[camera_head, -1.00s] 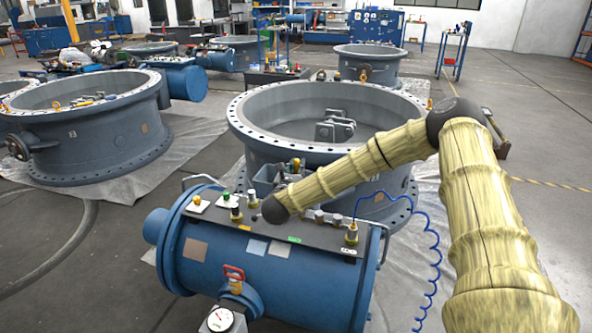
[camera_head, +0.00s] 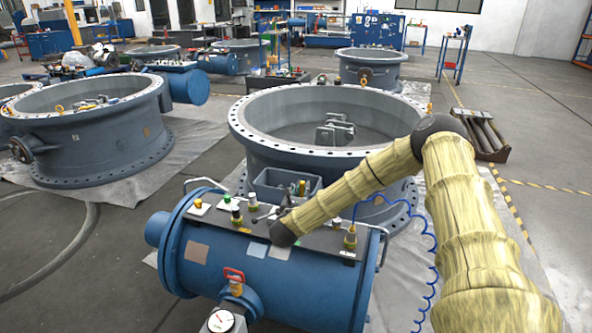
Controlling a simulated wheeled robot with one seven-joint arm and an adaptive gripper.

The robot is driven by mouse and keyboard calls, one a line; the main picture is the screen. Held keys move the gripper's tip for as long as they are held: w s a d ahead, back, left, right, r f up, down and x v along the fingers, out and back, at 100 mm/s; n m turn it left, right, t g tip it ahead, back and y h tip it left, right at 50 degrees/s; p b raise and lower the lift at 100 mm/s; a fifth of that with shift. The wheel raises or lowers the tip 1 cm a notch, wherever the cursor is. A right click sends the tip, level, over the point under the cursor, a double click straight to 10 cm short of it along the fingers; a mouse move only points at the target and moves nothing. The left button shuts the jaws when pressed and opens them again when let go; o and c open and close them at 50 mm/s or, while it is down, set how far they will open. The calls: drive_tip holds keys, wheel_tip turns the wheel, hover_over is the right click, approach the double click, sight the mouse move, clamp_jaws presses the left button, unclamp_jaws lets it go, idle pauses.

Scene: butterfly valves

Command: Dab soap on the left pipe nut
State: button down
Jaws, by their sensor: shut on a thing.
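On the dark plate (camera_head: 318,240) atop the blue cylinder stand several small brass fittings. I cannot tell for sure which is the left pipe nut. A brass fitting (camera_head: 350,239) with a blue coiled hose stands at the right. My gripper (camera_head: 272,215) is low over the middle of the plate, right of the left fittings, mostly hidden by my dark wrist. It is shut on a small dark tool, barely visible; contact with a fitting cannot be told.
A grey open bin (camera_head: 270,191) holding a yellowish item stands behind the plate. Yellow-topped (camera_head: 198,202) and green-topped (camera_head: 227,197) small parts sit at the plate's left. Metal handles flank the plate. A large valve ring (camera_head: 245,135) stands behind the blue cylinder (camera_head: 290,283).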

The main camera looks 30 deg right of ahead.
drive_tip(key=shift+s+d+f+p, duration=0.3)
drive_tip(key=shift+s+f+p, duration=0.2)
drive_tip(key=shift+p, duration=0.2)
drive_tip(key=shift+w+a+r+b, duration=0.15)
drive_tip(key=shift+w+a+b, duration=0.6)
drive_tip(key=shift+w+b, duration=0.15)
wheel_tip(320, 180, up, 8)
drive_tip(key=shift+w+a, duration=0.25)
drive_tip(key=shift+w, duration=0.15)
